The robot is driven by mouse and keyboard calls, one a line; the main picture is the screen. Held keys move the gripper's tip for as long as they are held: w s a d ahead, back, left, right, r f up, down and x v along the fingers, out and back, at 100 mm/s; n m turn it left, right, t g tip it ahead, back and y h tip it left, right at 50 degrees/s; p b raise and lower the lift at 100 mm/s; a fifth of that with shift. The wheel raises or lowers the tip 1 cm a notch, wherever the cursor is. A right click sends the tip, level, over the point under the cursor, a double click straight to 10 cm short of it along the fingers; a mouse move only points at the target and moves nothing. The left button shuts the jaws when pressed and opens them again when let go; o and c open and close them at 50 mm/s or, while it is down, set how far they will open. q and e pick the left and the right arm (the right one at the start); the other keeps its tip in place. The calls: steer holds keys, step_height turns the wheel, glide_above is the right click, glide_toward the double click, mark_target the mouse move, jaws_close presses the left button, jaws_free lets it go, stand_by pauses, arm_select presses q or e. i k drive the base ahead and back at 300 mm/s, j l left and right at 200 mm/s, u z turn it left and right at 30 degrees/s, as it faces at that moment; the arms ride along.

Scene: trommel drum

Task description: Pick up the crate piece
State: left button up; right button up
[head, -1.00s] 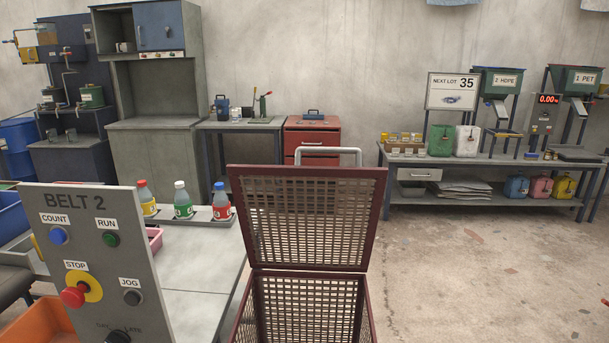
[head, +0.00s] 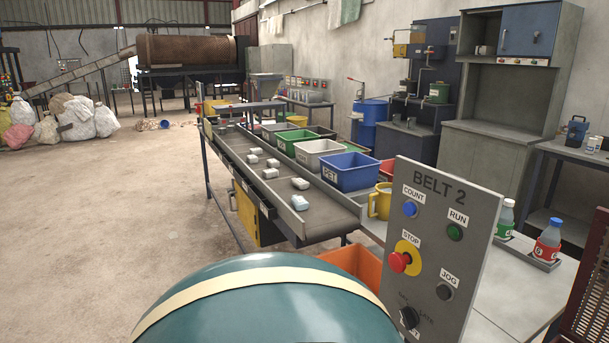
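I cannot make out a piece that is clearly the crate piece. Several small pale grey and white blocks (head: 271,173) lie on the dark belt (head: 245,160), too small to identify. A dark red mesh crate (head: 590,300) shows only in part at the lower right edge of the head view; most of it is out of frame. Neither of my grippers is in view.
Bins, including a blue PET bin (head: 350,172), line the belt's right side. The BELT 2 panel (head: 440,240) stands at front right, beside an orange bin (head: 355,264). A teal rounded shape hides the bottom centre. Open floor (head: 100,230) lies left.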

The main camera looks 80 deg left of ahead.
mark_target(268, 173)
steer(key=u, duration=2.8)
steer(key=i+j+z, duration=0.2)
steer(key=i+j, duration=0.25)
steer(key=i, duration=0.2)
steer(key=i+j+z, duration=0.2)
steer(key=i+j, duration=0.4)
steer(key=i+j+z, duration=0.2)
steer(key=i+j, duration=0.4)
steer(key=i+j+z, duration=0.2)
steer(key=i+j, duration=0.35)
steer(key=j, duration=0.3)
steer(key=i+j, duration=0.15)
steer(key=j, duration=0.15)
steer(key=i+j, duration=0.15)
steer(key=j, duration=0.15)
steer(key=i+j, duration=0.15)
steer(key=j, duration=0.15)
